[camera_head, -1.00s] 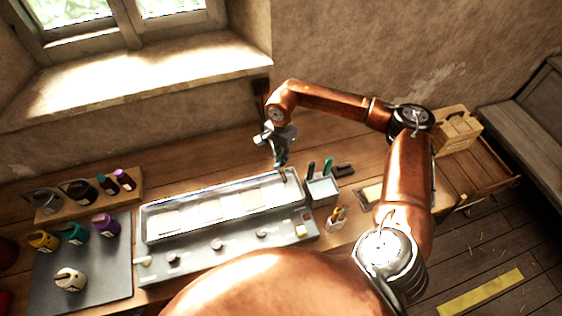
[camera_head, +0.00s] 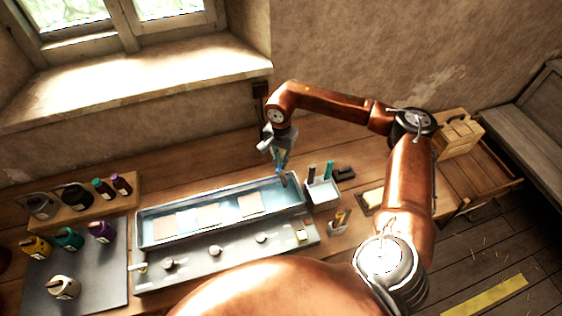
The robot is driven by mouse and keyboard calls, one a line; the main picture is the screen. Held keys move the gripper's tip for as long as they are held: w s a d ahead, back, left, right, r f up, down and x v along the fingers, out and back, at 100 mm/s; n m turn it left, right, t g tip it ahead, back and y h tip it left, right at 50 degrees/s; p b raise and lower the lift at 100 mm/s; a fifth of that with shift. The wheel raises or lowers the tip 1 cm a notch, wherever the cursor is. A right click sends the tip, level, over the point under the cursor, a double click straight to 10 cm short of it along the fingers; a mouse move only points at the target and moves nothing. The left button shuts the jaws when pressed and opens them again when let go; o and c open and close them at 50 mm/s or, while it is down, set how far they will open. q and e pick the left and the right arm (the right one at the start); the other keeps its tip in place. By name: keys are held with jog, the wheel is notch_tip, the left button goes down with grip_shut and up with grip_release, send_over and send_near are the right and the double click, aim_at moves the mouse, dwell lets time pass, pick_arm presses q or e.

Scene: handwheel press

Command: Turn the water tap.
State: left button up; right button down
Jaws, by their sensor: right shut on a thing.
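My right gripper (camera_head: 281,166) reaches down at the right end of a long grey tray (camera_head: 140,232). It is shut on the small water tap (camera_head: 284,180), which is mostly hidden by the fingers. Bluish water shows in the tray, with several pale and pinkish sheets (camera_head: 249,203) lying in it. My left gripper is not in view.
A white holder (camera_head: 323,192) with dark and green tools stands close right of the gripper. Several bottles (camera_head: 70,238) stand at the left on a dark mat and a wooden rack. A wooden box (camera_head: 460,134) is at the right. The wall and window sill are behind.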

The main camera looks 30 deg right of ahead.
jog(key=c, duration=2)
grip_release()
jog(key=shift+c, duration=0.2)
notch_tip(320, 180, up, 12)
